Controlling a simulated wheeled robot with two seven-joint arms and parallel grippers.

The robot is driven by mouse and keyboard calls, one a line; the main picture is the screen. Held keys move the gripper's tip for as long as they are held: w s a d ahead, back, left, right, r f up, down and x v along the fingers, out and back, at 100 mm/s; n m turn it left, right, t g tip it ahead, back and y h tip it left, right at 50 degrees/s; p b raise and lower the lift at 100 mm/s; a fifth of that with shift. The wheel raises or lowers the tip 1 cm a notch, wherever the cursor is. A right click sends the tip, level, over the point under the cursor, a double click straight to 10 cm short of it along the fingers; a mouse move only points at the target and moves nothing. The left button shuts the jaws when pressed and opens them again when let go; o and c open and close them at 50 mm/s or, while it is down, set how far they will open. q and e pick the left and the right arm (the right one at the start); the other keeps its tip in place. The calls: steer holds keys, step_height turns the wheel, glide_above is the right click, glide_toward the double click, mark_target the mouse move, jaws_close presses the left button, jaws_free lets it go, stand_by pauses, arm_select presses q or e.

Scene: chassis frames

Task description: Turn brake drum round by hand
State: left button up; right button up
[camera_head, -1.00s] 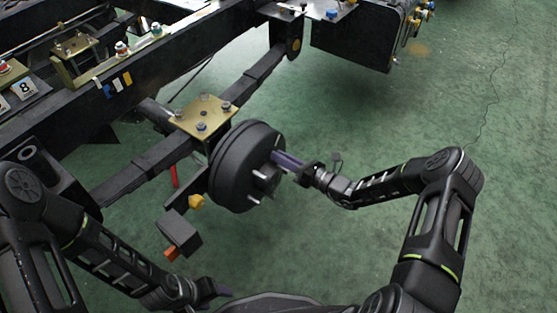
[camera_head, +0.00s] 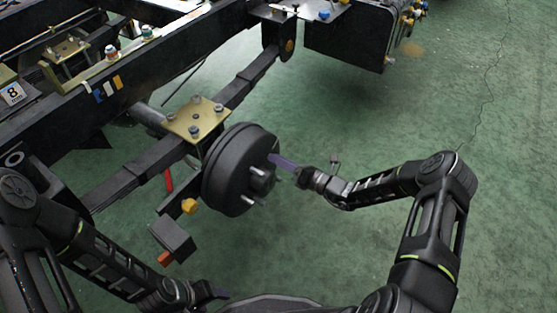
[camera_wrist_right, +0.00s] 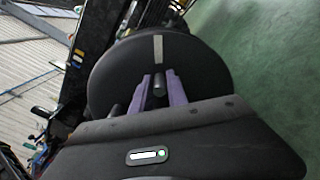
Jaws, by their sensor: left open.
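The brake drum (camera_head: 226,172) is a dark round drum at the end of the axle, with bright studs and a hub on its outer face. In the right wrist view its face (camera_wrist_right: 200,65) fills the middle, with a pale strip near its upper edge. My right gripper (camera_head: 272,158) has its purple fingers at the drum's outer face. In the wrist view its fingers (camera_wrist_right: 158,82) stand apart with a dark stud-like part between them; whether they grip it is unclear. My left gripper (camera_head: 222,293) is open at the bottom, away from the drum.
The black chassis frame (camera_head: 150,70) runs across the upper left. A brass plate (camera_head: 196,118) with bolts sits on the leaf spring behind the drum. A dark block (camera_head: 172,238) is below left of the drum. Green floor (camera_head: 350,120) is clear to the right.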

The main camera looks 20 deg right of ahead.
steer(key=o, duration=0.4)
steer(key=shift+s, duration=0.1)
steer(key=p+v, duration=0.2)
steer(key=v, duration=0.5)
steer(key=shift+s+d, duration=0.25)
steer(key=shift+d, duration=0.05)
